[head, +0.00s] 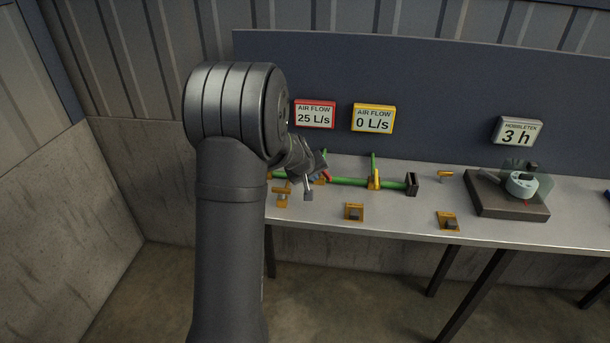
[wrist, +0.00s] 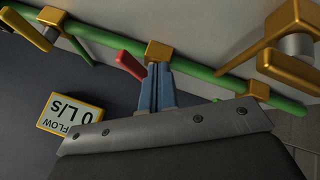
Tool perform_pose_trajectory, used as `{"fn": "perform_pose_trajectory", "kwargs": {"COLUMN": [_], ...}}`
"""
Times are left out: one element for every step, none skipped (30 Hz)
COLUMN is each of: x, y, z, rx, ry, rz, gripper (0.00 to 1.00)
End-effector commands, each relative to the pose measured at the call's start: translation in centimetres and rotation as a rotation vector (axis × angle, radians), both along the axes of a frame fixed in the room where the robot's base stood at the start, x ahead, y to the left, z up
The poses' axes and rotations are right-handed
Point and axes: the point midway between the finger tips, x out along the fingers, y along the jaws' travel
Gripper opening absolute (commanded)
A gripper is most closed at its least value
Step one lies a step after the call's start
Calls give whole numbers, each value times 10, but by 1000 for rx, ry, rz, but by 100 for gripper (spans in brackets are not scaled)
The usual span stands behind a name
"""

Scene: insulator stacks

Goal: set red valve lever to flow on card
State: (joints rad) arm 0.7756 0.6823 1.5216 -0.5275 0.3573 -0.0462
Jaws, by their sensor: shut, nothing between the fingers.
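The red valve lever (wrist: 130,65) is beside the green pipe in the wrist view, slanting at an angle to it, next to an orange valve body (wrist: 157,51). In the head view, a small part of the red lever (head: 327,174) shows beside my gripper, and the arm hides the rest. The red-framed card (head: 315,113) on the back panel reads AIR FLOW 25 L/s. My gripper (wrist: 158,72) has its blue fingers together and empty, with the tips close to the valve body and just right of the lever. I cannot tell whether they touch.
The green pipe (head: 348,181) runs along the bench, with a yellow lever (head: 374,181) under the yellow card (head: 373,119) reading 0 L/s. A dark base (head: 509,208) with a pale device stands at right.

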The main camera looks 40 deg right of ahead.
Motion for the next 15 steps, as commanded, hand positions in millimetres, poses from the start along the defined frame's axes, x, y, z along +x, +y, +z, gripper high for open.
{"fn": "perform_pose_trajectory", "kwargs": {"x": [-2, -2, -3, -3, -3, -3, -3, -4, -4, -4, -4, -4, -4, -4, -4], "y": [-7, -10, -13, -15, -17, -19, -19, -20, -21, -21, -21, -21, -21, -21, -21], "z": [-1, -1, -1, -1, -1, 0, 0, 0, 0, 0, 0, 0, 0, 0, 0], "rx": [1, 1, 2, 2, 2, 1, 0, 1, 1, 1, 1, 1, 1, 1, 1], "ry": [-1, 1, 0, 0, 0, 0, 0, 0, 0, 0, 0, 0, 0, 0, 0], "rz": [-3, -2, -3, -2, -1, -1, 0, 0, 0, 0, 0, 0, 0, 0, 0], "gripper": [0, 0, 0, 0, 0, 0, 0, 0, 0, 0, 0, 0, 0, 0, 0]}}
